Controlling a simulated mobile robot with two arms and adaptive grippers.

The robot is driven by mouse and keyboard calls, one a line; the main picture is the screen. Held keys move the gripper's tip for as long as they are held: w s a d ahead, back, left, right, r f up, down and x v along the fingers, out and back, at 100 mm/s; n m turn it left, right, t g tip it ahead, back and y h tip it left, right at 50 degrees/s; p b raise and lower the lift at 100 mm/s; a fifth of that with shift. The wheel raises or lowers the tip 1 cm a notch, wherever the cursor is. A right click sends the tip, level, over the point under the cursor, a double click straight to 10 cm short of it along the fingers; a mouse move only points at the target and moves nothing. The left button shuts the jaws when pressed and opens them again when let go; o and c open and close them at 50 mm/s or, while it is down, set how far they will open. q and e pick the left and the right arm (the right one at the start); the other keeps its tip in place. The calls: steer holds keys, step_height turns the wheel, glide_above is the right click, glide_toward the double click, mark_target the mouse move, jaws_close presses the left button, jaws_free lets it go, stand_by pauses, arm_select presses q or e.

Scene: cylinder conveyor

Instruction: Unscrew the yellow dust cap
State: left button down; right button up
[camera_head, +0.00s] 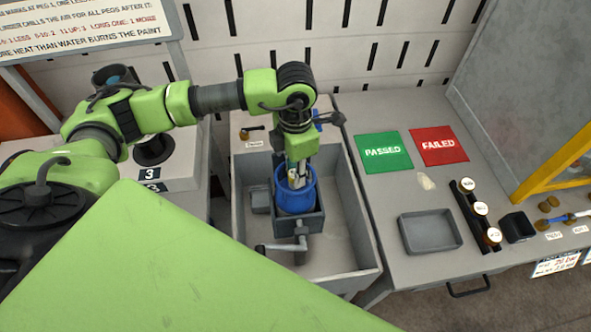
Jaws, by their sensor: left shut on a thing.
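A blue cylinder (297,196) stands upright in a dark grey holder inside a grey open bin. My left arm comes in from the left and bends down over it. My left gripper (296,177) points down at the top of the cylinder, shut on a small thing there. A small yellowish spot shows between the fingers and looks like the yellow dust cap (292,173); the gripper hides most of it. I cannot tell how far it is screwed in. My right gripper is not in view.
The grey bin (353,240) has raised walls around the holder, and a crank handle (283,247) sticks out in front. On the right bench are a green PASSED mat (383,152), a red FAILED mat (438,146), a grey tray (430,232) and a black rack (474,212).

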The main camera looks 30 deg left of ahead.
arm_select(q)
steer(key=shift+n, duration=1)
steer(key=n, duration=0.3)
steer(key=shift+n, duration=0.4)
steer(key=c, duration=1.8)
jaws_free()
steer(key=shift+r, duration=0.1)
steer(key=shift+r+p, duration=0.5)
steer(key=shift+r, duration=0.7)
steer(key=m+b, duration=0.3)
steer(key=shift+f, duration=0.3)
steer(key=shift+r+m+b, duration=0.1)
steer(key=shift+m+b, duration=0.75)
steer(key=shift+m, duration=0.35)
steer(key=shift+r+m, duration=0.2)
steer(key=shift+m, duration=0.1)
